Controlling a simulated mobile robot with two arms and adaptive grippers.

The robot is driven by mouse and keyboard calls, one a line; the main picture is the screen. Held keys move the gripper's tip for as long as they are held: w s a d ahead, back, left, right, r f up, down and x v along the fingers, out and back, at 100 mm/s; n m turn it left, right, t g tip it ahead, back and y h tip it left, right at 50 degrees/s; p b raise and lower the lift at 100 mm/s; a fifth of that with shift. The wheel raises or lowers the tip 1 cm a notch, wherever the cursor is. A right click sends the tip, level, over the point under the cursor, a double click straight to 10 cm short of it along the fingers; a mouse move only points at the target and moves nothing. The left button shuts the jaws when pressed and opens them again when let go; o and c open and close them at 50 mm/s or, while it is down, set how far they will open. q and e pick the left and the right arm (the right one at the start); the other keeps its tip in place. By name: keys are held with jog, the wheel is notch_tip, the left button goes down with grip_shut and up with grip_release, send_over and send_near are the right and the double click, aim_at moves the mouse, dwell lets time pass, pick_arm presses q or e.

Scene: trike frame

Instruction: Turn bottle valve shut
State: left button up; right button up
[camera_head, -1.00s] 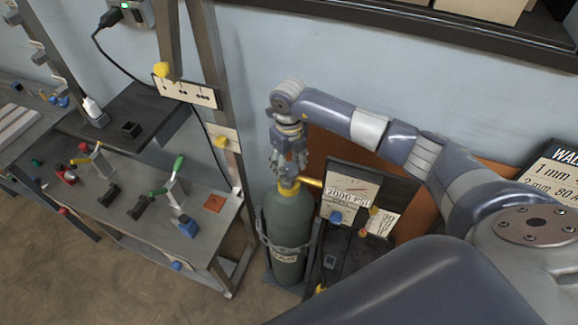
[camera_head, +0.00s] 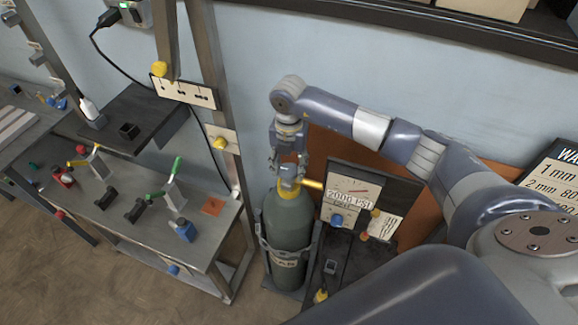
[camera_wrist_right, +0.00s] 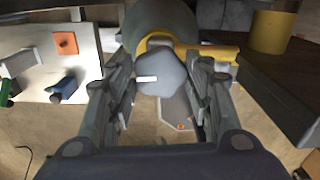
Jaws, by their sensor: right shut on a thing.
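The green-grey gas bottle (camera_head: 288,228) stands upright against the wall, with a yellow collar and a yellow outlet at its top. My right gripper (camera_head: 289,165) points down over the bottle's top. In the right wrist view, the grey-blue faceted valve knob (camera_wrist_right: 162,76) with a white mark lies between the two fingers of my right gripper (camera_wrist_right: 162,88). The fingers are shut on the knob. The yellow collar (camera_wrist_right: 190,45) shows just behind it. My left gripper is not in view.
A gauge panel reading 2000 PSI (camera_head: 348,195) stands right of the bottle, close to the arm. A steel bench (camera_head: 150,225) with clamps is at left, and a frame post (camera_head: 222,120) rises between bench and bottle.

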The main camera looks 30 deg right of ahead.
jog(key=m, duration=0.4)
jog(key=shift+m, duration=0.3)
jog(key=m, duration=0.4)
jog(key=shift+r+m, duration=0.1)
jog(key=shift+m, duration=0.2)
jog(key=m+p, duration=0.1)
jog(key=m, duration=0.4)
jog(key=shift+p, duration=0.3)
jog(key=m+p, duration=0.1)
jog(key=m, duration=0.3)
jog(key=shift+w+m, duration=0.1)
jog(key=shift+m, duration=0.2)
jog(key=o, duration=1.1)
